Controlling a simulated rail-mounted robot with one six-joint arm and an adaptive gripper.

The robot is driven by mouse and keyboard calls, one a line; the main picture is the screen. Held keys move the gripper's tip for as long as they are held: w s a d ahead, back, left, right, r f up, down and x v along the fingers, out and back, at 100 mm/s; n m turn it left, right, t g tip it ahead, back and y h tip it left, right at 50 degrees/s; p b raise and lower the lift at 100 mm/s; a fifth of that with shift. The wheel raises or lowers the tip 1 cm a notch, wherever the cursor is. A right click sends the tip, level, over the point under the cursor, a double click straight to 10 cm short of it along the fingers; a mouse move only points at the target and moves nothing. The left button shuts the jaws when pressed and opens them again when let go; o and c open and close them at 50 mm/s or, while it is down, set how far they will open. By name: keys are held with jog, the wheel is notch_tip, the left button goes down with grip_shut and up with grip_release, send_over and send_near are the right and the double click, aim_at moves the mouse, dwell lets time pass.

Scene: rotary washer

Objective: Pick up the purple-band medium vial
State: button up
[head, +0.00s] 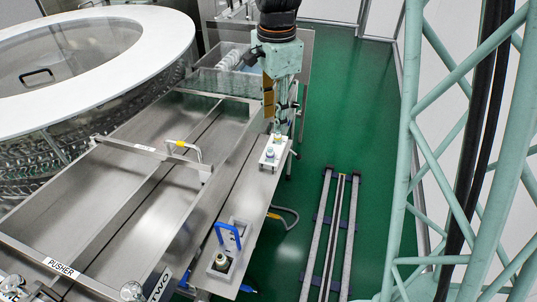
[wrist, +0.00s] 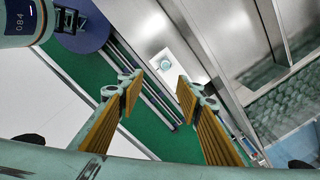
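A small white holder (head: 268,162) lies on the steel ledge in the head view. A small vial with a bluish-purple tint (head: 270,153) stands on it, and a yellow-topped piece (head: 278,138) shows just behind. Which one is the purple-band medium vial is too small to be sure. My gripper (head: 281,125) points down over the far end of the holder. In the wrist view my gripper (wrist: 158,88) is open and empty, its yellow pads apart. A pale round vial top (wrist: 165,65) on a white plate shows beyond the fingertips, apart from them.
Nearer on the ledge, a tray (head: 235,250) with a blue handle (head: 228,234) holds a dark vial (head: 221,262). Steel troughs (head: 125,205) and a round washer (head: 90,60) lie left. Floor rails (head: 333,230) and green floor are right.

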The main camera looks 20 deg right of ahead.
aim_at(270, 149)
jog(key=shift+w+a+f+m+p, duration=0.2)
jog(key=shift+w+f+m+p, duration=0.2)
jog(key=shift+w+f, duration=0.2)
jog(key=shift+w+a+f+m+p, duration=0.2)
jog(key=shift+w+f+m+p, duration=0.1)
jog(key=shift+w+f+m, duration=0.2)
jog(key=shift+s+f, duration=0.1)
jog(key=shift+f, duration=0.05)
jog(key=shift+f, duration=4.2)
jog(key=shift+f, duration=0.1)
jog(key=shift+f, duration=2.5)
jog(key=shift+c, duration=0.2)
jog(key=c, duration=0.7)
